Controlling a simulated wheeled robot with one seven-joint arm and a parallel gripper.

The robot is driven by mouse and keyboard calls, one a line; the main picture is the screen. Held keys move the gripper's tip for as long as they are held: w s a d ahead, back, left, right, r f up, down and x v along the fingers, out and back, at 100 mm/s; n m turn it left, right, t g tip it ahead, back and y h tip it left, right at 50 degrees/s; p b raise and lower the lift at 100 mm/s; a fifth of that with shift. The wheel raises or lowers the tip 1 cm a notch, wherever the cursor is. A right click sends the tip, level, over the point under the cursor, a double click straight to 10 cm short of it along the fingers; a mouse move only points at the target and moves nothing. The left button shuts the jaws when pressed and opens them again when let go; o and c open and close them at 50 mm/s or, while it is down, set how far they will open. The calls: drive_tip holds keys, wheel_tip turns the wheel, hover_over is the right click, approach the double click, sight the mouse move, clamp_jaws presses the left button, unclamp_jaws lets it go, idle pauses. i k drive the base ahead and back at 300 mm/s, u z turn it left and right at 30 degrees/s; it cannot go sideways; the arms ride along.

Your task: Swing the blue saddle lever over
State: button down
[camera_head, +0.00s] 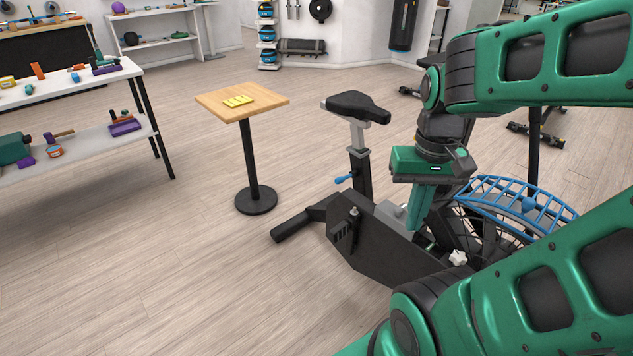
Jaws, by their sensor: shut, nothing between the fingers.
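The blue saddle lever (343,179) sticks out to the left from the seat post of an exercise bike, below the black saddle (357,105). Its rounded end points left and slightly down. My gripper (418,212) hangs fingers down to the right of the seat post, over the bike's body. It is shut and empty, and apart from the lever in the picture. The lever's inner end at the post is only partly clear.
The bike's dark frame (365,240) and blue-guarded wheel (515,200) stand below and right of my gripper. A small wooden-topped table (215,105) with a yellow item stands left of the saddle. A white shelf (90,140) is farther left. Open floor lies in front.

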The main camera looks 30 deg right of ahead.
sight(339, 180)
drive_tip(key=z, duration=0.35)
drive_tip(key=i, duration=1.1)
drive_tip(key=z, duration=0.45)
